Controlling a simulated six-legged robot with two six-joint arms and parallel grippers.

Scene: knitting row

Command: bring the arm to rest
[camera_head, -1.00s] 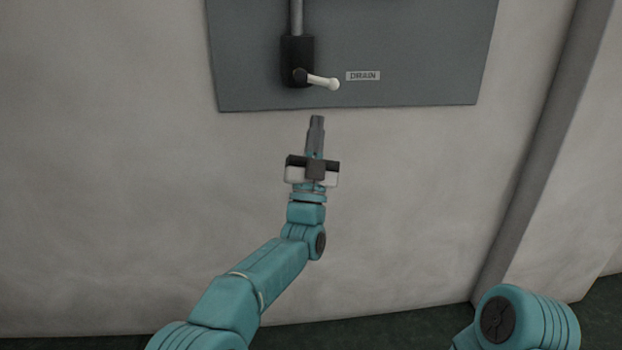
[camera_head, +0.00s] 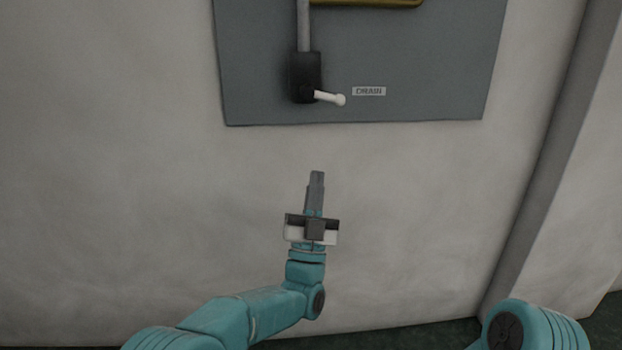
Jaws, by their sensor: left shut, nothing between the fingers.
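My left gripper (camera_head: 316,178) is shut and empty, pointing up in front of the pale wall. It is below the grey panel (camera_head: 440,60) and apart from it. My left arm comes in from the lower left. The panel carries a black valve body (camera_head: 305,75) with a short white-tipped lever (camera_head: 329,98) pointing right and slightly down. A label reading DRAIN (camera_head: 369,91) is to the right of the lever. Part of my right arm shows at the bottom right; its gripper is out of view.
A grey pipe (camera_head: 303,25) runs up from the valve body. A brass-coloured bar (camera_head: 370,3) shows at the top edge. A grey vertical strip (camera_head: 550,170) stands on the right of the wall. The wall (camera_head: 120,190) left of the gripper is bare. The floor is dark green.

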